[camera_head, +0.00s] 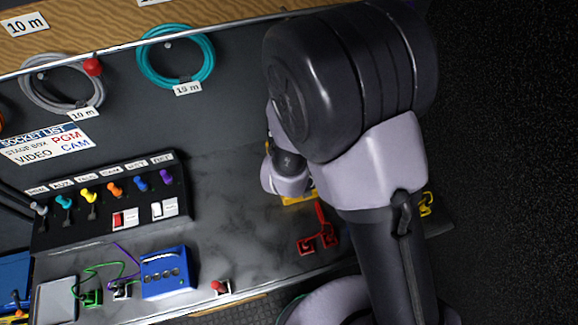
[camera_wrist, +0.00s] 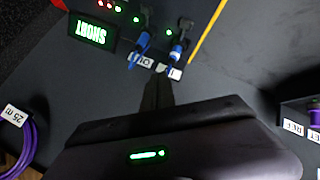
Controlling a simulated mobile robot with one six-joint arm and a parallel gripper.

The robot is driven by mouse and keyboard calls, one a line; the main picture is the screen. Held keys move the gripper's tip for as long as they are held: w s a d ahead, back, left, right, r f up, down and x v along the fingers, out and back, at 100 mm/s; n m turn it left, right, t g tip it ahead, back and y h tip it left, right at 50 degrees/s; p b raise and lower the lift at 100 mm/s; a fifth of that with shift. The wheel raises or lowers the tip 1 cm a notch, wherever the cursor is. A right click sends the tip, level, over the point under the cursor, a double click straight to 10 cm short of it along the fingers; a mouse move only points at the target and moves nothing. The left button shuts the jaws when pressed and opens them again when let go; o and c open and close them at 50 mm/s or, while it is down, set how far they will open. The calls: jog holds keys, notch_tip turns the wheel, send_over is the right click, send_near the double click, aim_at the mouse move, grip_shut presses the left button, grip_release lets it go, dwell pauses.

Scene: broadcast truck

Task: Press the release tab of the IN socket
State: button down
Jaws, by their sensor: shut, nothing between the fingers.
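In the wrist view a dark panel with a yellow edge carries two blue plugs in sockets, a left plug (camera_wrist: 139,46) and a right plug (camera_wrist: 177,52). Small white labels sit below them. The left label (camera_wrist: 141,61) is upside down and hard to read, and the right label (camera_wrist: 174,73) is partly covered by my fingertips. I cannot tell which socket is IN, and no release tab shows clearly. My gripper (camera_wrist: 158,80) is shut and empty, its tips just below the labels; contact cannot be told. In the head view my arm hides the gripper and most of this panel.
A green display (camera_wrist: 95,32) reads SHORT, with small lights beside it. A purple cable coil (camera_wrist: 30,150) hangs at lower left.

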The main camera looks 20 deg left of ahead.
notch_tip(320, 180, down, 9)
jog(key=b, duration=0.7)
jog(key=shift+r+b, duration=0.1)
jog(key=shift+b, duration=0.25)
dwell(1.5)
jog(key=shift+f+b, duration=0.35)
jog(key=shift+f, duration=0.05)
jog(key=shift+f+b, duration=0.45)
dwell(0.4)
jog(key=shift+r, duration=0.1)
